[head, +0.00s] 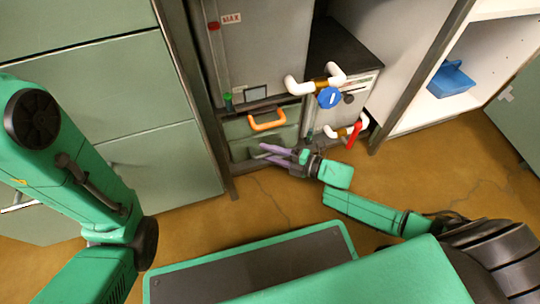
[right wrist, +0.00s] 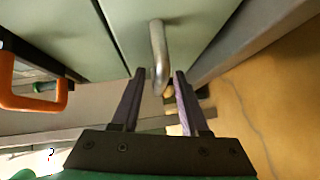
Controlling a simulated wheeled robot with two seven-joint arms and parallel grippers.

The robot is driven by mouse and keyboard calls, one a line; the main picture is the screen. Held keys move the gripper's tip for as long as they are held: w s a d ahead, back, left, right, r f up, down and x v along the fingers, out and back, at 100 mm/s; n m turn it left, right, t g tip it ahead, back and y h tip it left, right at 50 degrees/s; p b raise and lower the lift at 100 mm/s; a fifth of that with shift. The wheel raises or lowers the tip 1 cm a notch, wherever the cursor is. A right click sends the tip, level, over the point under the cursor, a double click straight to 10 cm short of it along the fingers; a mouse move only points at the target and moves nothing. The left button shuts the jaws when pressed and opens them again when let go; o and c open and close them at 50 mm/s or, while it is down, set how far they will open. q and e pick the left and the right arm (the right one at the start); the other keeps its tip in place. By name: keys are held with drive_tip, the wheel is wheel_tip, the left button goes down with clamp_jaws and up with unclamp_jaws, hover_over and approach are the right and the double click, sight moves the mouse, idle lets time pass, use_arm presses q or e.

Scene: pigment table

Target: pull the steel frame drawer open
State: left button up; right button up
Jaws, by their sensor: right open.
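A steel frame (head: 222,135) holds pale green drawer fronts beneath a grey cabinet. The upper front (head: 237,129) carries an orange handle (head: 268,121), which also shows at the left of the right wrist view (right wrist: 38,98). My right gripper (head: 267,154) is open in front of the lower front (head: 240,150). In the right wrist view, a bare metal handle (right wrist: 158,45) stands out from a pale green front, and its end reaches between my open fingers (right wrist: 159,76). I cannot tell whether they touch it. In the head view my gripper hides this handle. My left gripper is out of view.
White pipes with a blue knob (head: 329,97) and a red lever (head: 354,134) stick out right of the frame. A blue container (head: 451,79) sits in the white shelf (head: 484,65). Green cabinets (head: 150,120) stand left. The brown floor (head: 285,195) before the frame is clear.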

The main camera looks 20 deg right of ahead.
clamp_jaws()
idle(1.4)
